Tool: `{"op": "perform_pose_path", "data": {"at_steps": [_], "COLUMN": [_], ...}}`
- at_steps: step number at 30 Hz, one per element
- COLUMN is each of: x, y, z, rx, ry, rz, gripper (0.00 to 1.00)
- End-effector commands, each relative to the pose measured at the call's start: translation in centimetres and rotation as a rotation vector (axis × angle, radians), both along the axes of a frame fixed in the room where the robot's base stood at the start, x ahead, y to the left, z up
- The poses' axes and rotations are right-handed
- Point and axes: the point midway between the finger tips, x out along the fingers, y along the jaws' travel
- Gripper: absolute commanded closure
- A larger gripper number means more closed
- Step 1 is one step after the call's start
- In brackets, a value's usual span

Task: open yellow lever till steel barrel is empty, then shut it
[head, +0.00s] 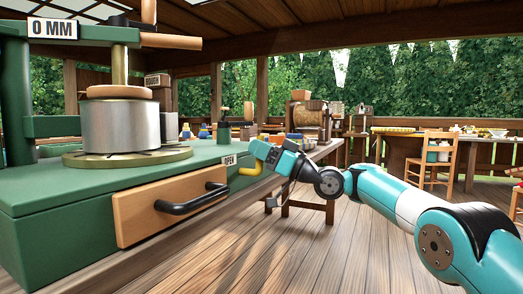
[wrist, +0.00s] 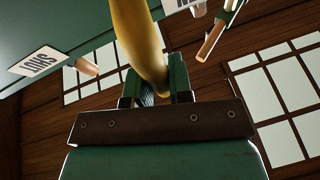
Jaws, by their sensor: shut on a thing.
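The steel barrel (head: 121,126) stands upright on a round slotted plate (head: 85,160) on the green machine, with a wooden disc (head: 118,92) at its top. Its inside is hidden. The yellow lever (head: 247,171) is at the machine's right front corner, below an OPEN label (head: 229,160). My gripper (head: 262,158) is at the lever. In the wrist view the lever (wrist: 140,42) runs down between the fingers of my gripper (wrist: 154,88), which is shut on it. A SHUT label (wrist: 40,62) shows left of it there.
A "0 MM" sign (head: 53,28) is on the machine's upper arm. A wooden drawer (head: 150,218) with a black handle (head: 190,200) is in its front. Wooden tables and a chair (head: 436,165) stand behind my arm. The plank floor in front is clear.

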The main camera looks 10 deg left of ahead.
Motion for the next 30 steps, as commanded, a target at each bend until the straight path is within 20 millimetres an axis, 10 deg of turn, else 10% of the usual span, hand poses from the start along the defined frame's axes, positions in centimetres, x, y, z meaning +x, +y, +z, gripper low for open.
{"op": "perform_pose_path", "data": {"at_steps": [4, 5, 8, 20, 30], "x": [-0.2, -0.2, -0.2, 0.0, -0.9], "y": [0.2, 0.2, 0.2, -0.8, -7.1], "z": [0.3, 0.3, 0.3, -0.2, -3.0], "rx": [0.002, 0.003, 0.003, 0.0, 0.0], "ry": [-0.004, -0.004, -0.003, 0.0, 0.005], "rz": [0.003, 0.003, 0.002, -0.004, -0.006], "gripper": [1.0, 0.78, 0.55, 0.55, 0.55]}}
